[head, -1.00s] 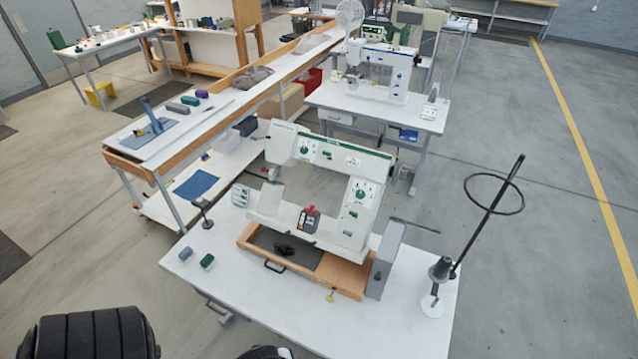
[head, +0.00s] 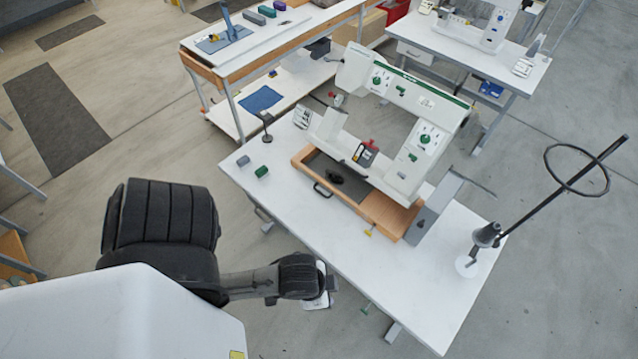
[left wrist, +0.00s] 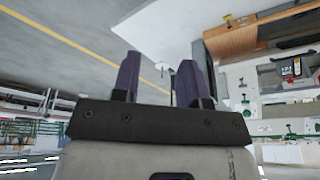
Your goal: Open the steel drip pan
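The sewing machine (head: 400,120) stands in a wooden base (head: 385,210) on the white table. A dark grey, pan-like insert (head: 350,185) lies in the base under the machine, with a small black object (head: 335,178) on it. A black loop handle (head: 322,190) sits at the base's front edge; I cannot tell whether it belongs to the pan. My left arm reaches in at the lower left, its wrist off the table's front edge, apart from the handle. In the left wrist view my left gripper (left wrist: 158,80) is open and empty, its two fingers apart. My right gripper is not in view.
The white table (head: 300,225) has clear room at its front and right. Two small blocks, grey (head: 243,161) and green (head: 262,171), lie at its left. A yellow knob (head: 370,232) is by the base. A thread stand (head: 487,237) rises at the right.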

